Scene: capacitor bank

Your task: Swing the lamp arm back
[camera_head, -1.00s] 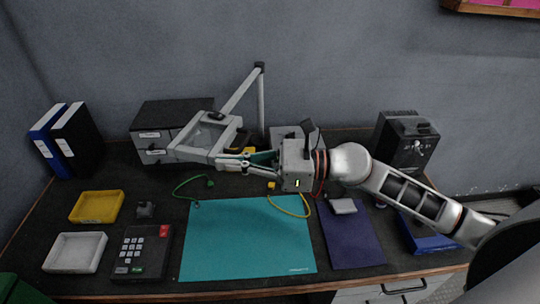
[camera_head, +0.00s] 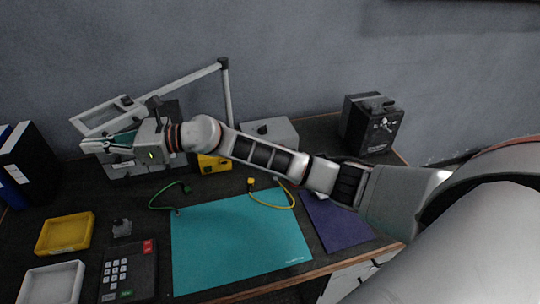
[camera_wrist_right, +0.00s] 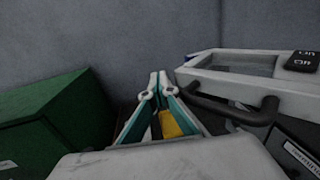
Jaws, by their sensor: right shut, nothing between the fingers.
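The lamp has an upright post (camera_head: 226,95) at the back of the desk and a pale arm (camera_head: 180,83) reaching left from its top. Its flat, frame-like lamp head (camera_head: 103,115) is over the drawer cabinet, near the wall. My right gripper (camera_head: 86,146) is shut and empty, just in front of the lamp head. In the right wrist view the fingertips (camera_wrist_right: 156,76) meet, left of the lamp head (camera_wrist_right: 290,95) and its dark handle (camera_wrist_right: 235,112). I cannot tell whether a finger touches the handle. My left gripper is out of view.
Dark binders (camera_head: 30,160) stand at the left. A yellow tray (camera_head: 65,234), keypad (camera_head: 127,272) and teal mat (camera_head: 240,240) lie in front. A black device (camera_head: 372,124) stands at the right. My right arm crosses above the desk. A green box (camera_wrist_right: 55,125) shows in the wrist view.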

